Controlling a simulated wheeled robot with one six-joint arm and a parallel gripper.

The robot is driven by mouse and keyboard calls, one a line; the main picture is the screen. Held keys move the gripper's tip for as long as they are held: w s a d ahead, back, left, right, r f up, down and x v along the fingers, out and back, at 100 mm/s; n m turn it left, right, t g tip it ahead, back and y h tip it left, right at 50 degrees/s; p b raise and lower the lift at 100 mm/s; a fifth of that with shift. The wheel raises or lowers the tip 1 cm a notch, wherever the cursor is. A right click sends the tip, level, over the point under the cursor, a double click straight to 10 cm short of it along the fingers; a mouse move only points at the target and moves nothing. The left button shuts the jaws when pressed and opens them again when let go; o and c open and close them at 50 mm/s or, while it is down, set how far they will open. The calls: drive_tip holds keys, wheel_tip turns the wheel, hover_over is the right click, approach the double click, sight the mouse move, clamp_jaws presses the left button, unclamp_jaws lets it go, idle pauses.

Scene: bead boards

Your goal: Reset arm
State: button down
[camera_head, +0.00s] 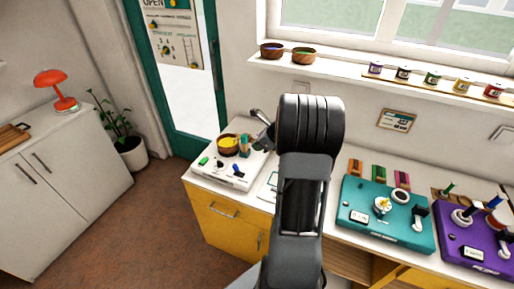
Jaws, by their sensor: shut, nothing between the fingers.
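My arm rises through the middle of the picture over the workbench (345,225). My gripper (258,140) is small and dark at the left of the arm's thick black joint. It is shut and looks empty, above the back of the white board (228,180). Its fingertips are hard to make out against the things behind. My arm hides part of the bench and of the wall behind it.
A brown bowl (228,146) stands at the back of the white board. A teal board (372,232) and a purple board (482,252) with pegs stand at the right. Bowls and several small jars line the sill (340,70).

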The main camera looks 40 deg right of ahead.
idle(0.5)
drive_tip(key=s+a+r+n+g+h, duration=0.1)
drive_tip(key=s+a+r+n+h, duration=0.1)
drive_tip(key=s+a+r+n, duration=0.3)
drive_tip(key=s+a+r+n+g+h, duration=0.1)
drive_tip(key=s+a+r+n, duration=0.4)
drive_tip(key=s+a+n, duration=0.7)
drive_tip(key=a+n, duration=0.7)
drive_tip(key=n, duration=0.6)
drive_tip(key=shift+r+h, duration=0.15)
drive_tip(key=shift+h, duration=0.25)
drive_tip(key=shift+a, duration=0.1)
